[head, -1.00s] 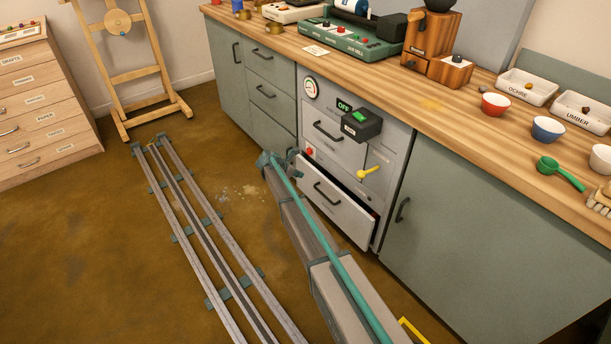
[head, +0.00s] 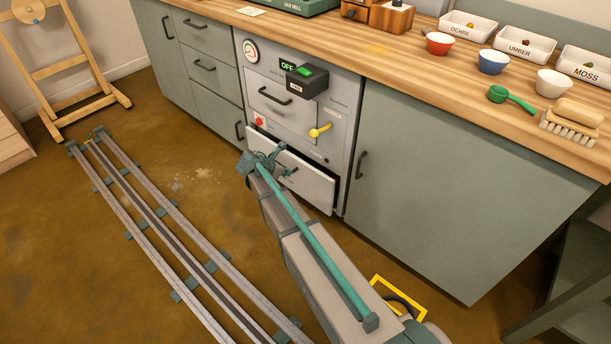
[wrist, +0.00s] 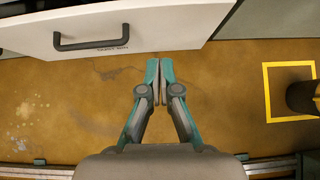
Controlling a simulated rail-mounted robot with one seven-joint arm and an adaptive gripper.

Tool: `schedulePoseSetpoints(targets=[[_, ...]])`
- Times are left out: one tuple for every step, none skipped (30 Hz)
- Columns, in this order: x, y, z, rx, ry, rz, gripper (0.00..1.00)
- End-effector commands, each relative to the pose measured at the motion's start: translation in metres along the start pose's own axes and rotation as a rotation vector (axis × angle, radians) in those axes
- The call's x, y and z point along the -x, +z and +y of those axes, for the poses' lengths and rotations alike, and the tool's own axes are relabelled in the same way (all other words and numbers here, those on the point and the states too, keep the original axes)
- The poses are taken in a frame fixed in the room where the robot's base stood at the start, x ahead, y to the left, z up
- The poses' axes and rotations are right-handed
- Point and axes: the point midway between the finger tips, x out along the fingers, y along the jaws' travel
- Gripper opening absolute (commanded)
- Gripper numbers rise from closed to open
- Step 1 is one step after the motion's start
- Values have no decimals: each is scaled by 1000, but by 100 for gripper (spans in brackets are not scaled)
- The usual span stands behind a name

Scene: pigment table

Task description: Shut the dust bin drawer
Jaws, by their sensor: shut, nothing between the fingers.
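The dust bin drawer (head: 312,187) is the white bottom drawer of the grey machine panel (head: 342,112). It stands partly pulled out, with a dark gap along its top and right side. In the wrist view the drawer front (wrist: 160,18) fills the top, with its dark handle (wrist: 90,40) left of centre. My gripper (head: 284,150) is in front of the drawer and hides part of its front and handle in the head view. In the wrist view my gripper (wrist: 159,62) is shut and empty, just below the drawer front's lower edge and right of the handle. I cannot tell whether it touches.
A closed cabinet door (head: 440,190) is right of the panel. A yellow lever (head: 320,131) and a black switch box (head: 307,80) stick out above the drawer. Floor rails (head: 165,225) run at left. A yellow floor marking (wrist: 268,95) lies at right in the wrist view.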

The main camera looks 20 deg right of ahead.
Motion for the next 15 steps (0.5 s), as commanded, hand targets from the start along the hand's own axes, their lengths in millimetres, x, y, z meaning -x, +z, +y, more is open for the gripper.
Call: schedulePoseSetpoints(targets=[[7,0,-13,5,4,0,0],[8,0,-14,9,6,0,0],[8,0,-16,13,8,1,0],[7,0,-15,17,10,1,0],[6,0,-14,21,12,1,0],[3,0,-12,25,13,1,0],[0,0,-12,26,13,1,0],[-3,-1,-11,26,13,1,0],[-8,-1,-11,26,13,1,0],[-12,-1,-11,26,13,1,0],[-16,-2,-11,27,12,1,0],[-23,-2,-11,26,11,1,0],[-29,-2,-11,26,11,1,0],[-35,-2,-11,26,11,1,0],[-42,-2,-10,26,12,1,0]])
